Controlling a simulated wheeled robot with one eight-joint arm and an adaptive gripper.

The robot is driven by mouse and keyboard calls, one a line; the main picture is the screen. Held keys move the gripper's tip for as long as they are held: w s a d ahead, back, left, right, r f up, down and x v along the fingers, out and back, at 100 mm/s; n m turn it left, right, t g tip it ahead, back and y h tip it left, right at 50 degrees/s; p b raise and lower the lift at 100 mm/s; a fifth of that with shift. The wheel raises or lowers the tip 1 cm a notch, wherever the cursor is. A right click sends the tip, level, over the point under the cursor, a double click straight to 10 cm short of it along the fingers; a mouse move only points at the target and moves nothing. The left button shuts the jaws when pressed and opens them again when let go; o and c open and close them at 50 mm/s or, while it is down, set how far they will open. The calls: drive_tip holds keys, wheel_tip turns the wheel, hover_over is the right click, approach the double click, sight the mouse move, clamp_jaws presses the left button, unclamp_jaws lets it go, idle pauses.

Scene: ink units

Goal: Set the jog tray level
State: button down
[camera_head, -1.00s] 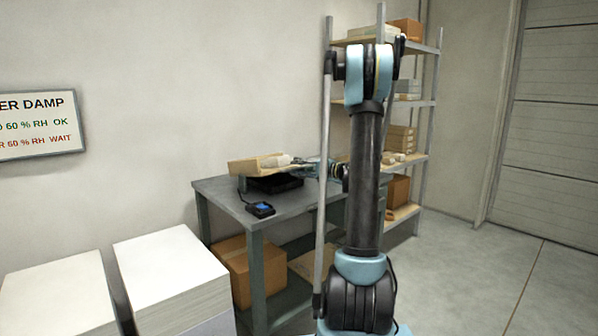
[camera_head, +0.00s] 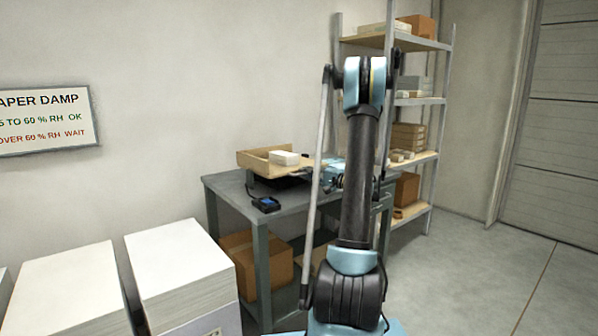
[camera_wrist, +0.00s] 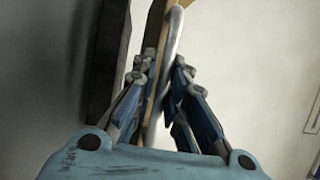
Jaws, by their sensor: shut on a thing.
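The jog tray (camera_head: 250,160) is a shallow light-wood tray on the black jogger base (camera_head: 270,187) on the bench. A white paper block (camera_head: 285,158) lies in it. The tray looks close to level, but I cannot tell exactly from this angle. My gripper (camera_wrist: 164,80) is at the tray's right side, partly hidden behind my arm in the head view. In the wrist view its fingers are closed around a curved silver metal handle (camera_wrist: 172,45). A thin wooden edge (camera_wrist: 152,75) of the tray runs beside the handle.
A small black device with a blue screen (camera_head: 266,204) lies on the grey bench (camera_head: 228,187) in front of the base. Tall paper stacks (camera_head: 175,255) stand at the front left. A metal shelf with boxes (camera_head: 425,100) stands behind, right. The floor at right is clear.

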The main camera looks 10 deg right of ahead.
drive_tip(key=shift+f, duration=0.45)
drive_tip(key=shift+s, duration=0.1)
drive_tip(key=c, duration=1.7)
unclamp_jaws()
drive_tip(key=shift+f, duration=0.1)
drive_tip(key=shift+d, duration=0.15)
drive_tip(key=v, duration=1.1)
drive_tip(key=shift+s+d, duration=0.2)
drive_tip(key=shift+d, duration=0.1)
